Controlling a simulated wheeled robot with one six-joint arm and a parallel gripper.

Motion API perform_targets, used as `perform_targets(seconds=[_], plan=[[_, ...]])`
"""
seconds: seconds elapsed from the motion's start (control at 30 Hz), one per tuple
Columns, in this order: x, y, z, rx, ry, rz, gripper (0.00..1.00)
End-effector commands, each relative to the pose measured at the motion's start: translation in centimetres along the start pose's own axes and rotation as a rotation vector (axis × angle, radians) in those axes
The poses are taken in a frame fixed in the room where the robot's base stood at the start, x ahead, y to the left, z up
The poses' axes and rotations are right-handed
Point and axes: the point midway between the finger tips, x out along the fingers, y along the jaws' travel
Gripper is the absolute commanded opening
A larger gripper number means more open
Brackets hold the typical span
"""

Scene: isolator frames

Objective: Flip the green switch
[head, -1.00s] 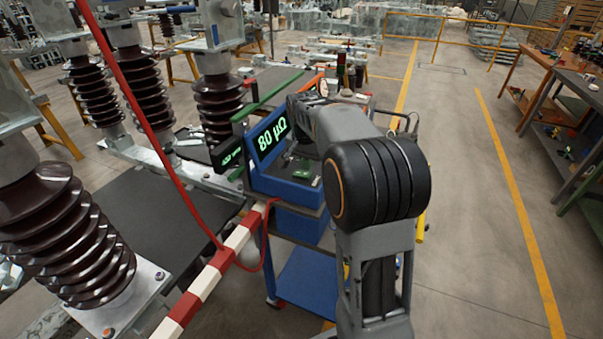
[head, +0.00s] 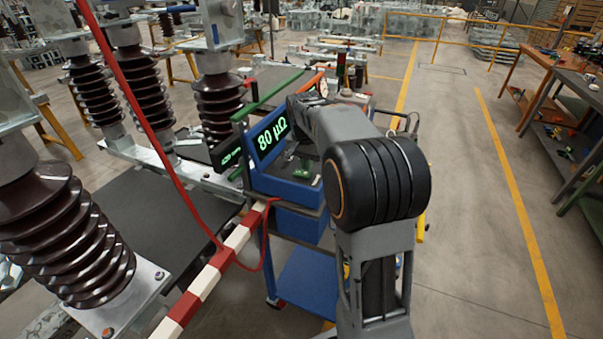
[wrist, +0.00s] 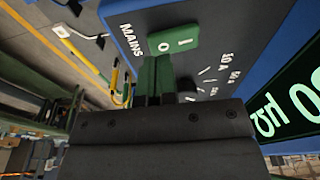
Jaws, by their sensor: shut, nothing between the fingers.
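The green switch (wrist: 173,40) is a rocker marked O and I, on a dark panel beside the word MAINS in the wrist view. My gripper (wrist: 154,60) has green fingers pressed together and empty. Their tips are right at the O end of the switch; I cannot tell whether they touch it. In the head view the panel belongs to the blue instrument (head: 284,188) with a display reading 80 µΩ. There my forearm hides much of the panel, and green shows just left of the arm's end.
The instrument stands on a blue cart (head: 305,275). A red cable (head: 150,130) and a red-white bar (head: 215,270) lie to the left, near large brown insulators (head: 60,235). The floor to the right is clear up to a workbench (head: 570,110).

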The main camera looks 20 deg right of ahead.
Motion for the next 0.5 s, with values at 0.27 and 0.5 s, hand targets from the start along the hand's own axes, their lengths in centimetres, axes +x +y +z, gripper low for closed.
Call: perform_targets(seconds=[0.27, 0.5], plan=[[0.51, 0.00, 0.08, 0.000, 0.000, 0.000, 0.00], [0.87, 0.00, 0.13, 0.000, 0.000, 0.000, 0.00]])
